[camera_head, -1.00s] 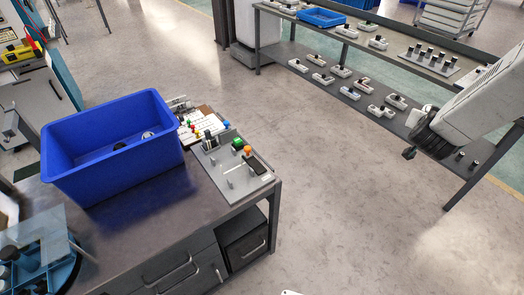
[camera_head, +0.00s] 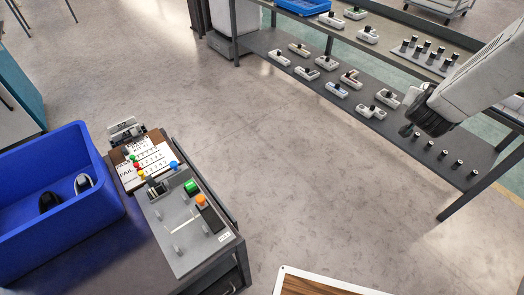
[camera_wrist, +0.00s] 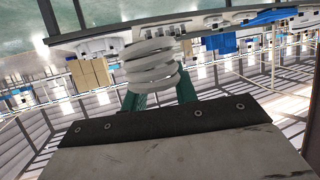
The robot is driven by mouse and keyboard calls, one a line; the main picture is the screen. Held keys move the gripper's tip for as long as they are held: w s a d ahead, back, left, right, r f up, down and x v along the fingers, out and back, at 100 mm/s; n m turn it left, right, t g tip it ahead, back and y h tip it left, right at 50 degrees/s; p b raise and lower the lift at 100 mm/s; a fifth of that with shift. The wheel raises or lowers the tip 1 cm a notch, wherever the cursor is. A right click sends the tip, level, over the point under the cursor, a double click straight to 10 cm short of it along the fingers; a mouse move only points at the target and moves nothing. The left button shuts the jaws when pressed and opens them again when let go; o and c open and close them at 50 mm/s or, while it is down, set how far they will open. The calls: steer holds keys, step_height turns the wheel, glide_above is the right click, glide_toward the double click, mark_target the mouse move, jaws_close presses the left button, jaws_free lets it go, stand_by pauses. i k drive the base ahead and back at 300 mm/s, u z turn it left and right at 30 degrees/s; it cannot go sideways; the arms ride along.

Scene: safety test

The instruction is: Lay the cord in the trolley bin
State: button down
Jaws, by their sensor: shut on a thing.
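A white coiled cord (camera_wrist: 150,68) sits between the teal fingers of my gripper (camera_wrist: 158,92) in the wrist view; the gripper is shut on it. In the head view my gripper (camera_head: 424,112) is a dark shape at the right, in front of the shelf, and I cannot make out the cord there. A blue bin (camera_head: 62,243) stands on a dark bench at the left, far from my gripper. Two dark items with pale parts lie in the bin. I cannot tell whether this is the trolley bin.
A grey panel (camera_head: 178,248) with green and orange buttons lies on the bench beside a sign board (camera_head: 150,160). A two-level shelf (camera_head: 455,213) with small parts runs along the back right. A white-rimmed wooden top (camera_head: 320,288) shows at the bottom. Open floor (camera_head: 300,180) lies between.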

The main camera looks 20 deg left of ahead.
mark_target(49, 208)
steer(key=z, duration=1.3)
steer(key=i, duration=0.65)
steer(key=u, duration=4.35)
